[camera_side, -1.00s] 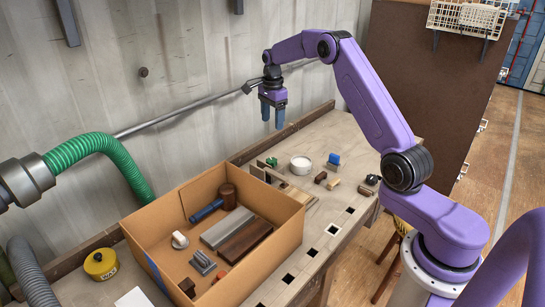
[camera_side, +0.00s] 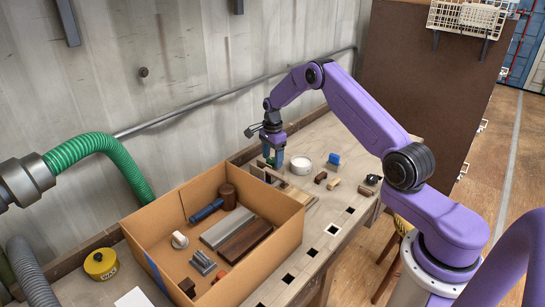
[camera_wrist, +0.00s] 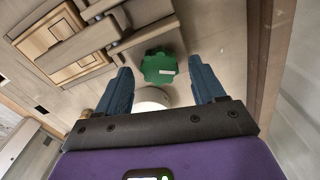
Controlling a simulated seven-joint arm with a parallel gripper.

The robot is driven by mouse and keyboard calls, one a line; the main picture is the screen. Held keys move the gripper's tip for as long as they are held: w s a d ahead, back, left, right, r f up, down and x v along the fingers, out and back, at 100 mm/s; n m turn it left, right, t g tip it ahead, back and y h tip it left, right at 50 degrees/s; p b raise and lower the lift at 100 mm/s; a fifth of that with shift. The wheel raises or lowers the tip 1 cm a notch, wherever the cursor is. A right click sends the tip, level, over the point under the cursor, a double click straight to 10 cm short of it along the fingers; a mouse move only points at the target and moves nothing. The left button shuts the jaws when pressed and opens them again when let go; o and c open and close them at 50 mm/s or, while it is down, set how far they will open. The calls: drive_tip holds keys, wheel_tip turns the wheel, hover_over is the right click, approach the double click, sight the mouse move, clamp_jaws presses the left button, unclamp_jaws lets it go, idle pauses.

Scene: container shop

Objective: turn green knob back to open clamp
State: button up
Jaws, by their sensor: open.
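The green knob (camera_wrist: 159,66) shows in the wrist view as a lobed disc with a small pale mark, beside the wooden clamp (camera_wrist: 75,42). In the side view the clamp (camera_side: 268,174) lies on the bench behind the cardboard box. My gripper (camera_wrist: 162,82) is open, its two blue fingers pointing down at the bench. The knob appears between and a little beyond the fingertips, with no visible contact. In the side view my gripper (camera_side: 273,160) is low over the clamp and hides most of the knob.
A white round dish (camera_side: 301,164) stands close to the right of my gripper. A blue item (camera_side: 334,159) and several small wooden blocks lie farther right. The open cardboard box (camera_side: 285,237) stands at the front left. The wall runs close behind the bench.

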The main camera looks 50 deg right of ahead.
drive_tip(key=shift+f, duration=0.1)
drive_tip(key=c, duration=1.1)
drive_tip(key=shift+o, duration=0.2)
